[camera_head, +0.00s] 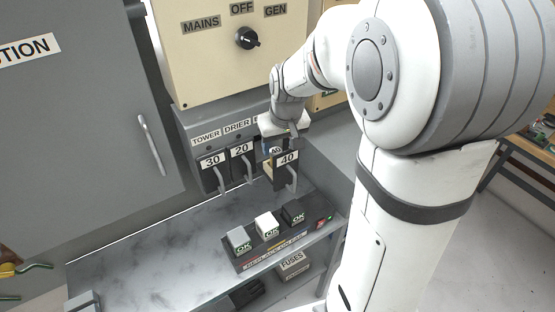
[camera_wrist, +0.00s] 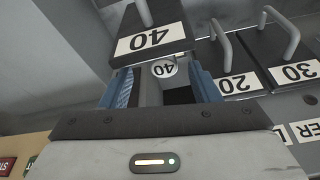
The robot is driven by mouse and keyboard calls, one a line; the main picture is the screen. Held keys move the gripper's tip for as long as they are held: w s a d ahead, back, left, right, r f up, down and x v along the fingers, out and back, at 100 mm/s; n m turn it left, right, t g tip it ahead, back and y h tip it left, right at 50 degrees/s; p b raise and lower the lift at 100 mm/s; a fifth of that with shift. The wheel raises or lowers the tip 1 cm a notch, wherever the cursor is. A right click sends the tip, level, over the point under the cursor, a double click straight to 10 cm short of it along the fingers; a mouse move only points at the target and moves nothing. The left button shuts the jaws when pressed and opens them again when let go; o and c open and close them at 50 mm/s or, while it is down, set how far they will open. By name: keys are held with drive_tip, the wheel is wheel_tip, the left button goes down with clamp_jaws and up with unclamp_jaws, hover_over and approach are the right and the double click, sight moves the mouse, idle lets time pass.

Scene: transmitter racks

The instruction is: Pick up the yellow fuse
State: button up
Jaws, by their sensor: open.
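The 40 block (camera_head: 287,170) stands forward of the rack on the right of the row, with its handle facing out. A small yellowish patch (camera_head: 267,167) shows behind its left edge; I cannot tell if this is the yellow fuse. In the wrist view a pale round end marked 40 (camera_wrist: 164,69) sits behind the 40 block (camera_wrist: 148,38). No clearly yellow body shows there. My gripper (camera_wrist: 163,88) is open, its blue fingers on either side of that round end, apart from it as far as I see. The head view shows my gripper from above, partly hidden.
The 30 block (camera_head: 213,171) and 20 block (camera_head: 243,162) sit to the left with protruding handles. Below, a bench (camera_head: 150,257) carries a tester (camera_head: 270,246) with several OK blocks. A FUSES box (camera_head: 293,264) is underneath. The bench's left part is mostly clear.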

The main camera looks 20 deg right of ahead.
sight(276, 151)
drive_tip(key=shift+w+a+p+x, duration=0.1)
drive_tip(key=shift+p+x, duration=0.3)
drive_tip(key=shift+x, duration=0.9)
drive_tip(key=shift+w+a+p+x, duration=0.15)
drive_tip(key=shift+p+x, duration=0.25)
drive_tip(key=shift+x, duration=0.85)
drive_tip(key=shift+c, duration=0.5)
drive_tip(key=shift+r, duration=0.1)
drive_tip(key=c, duration=1)
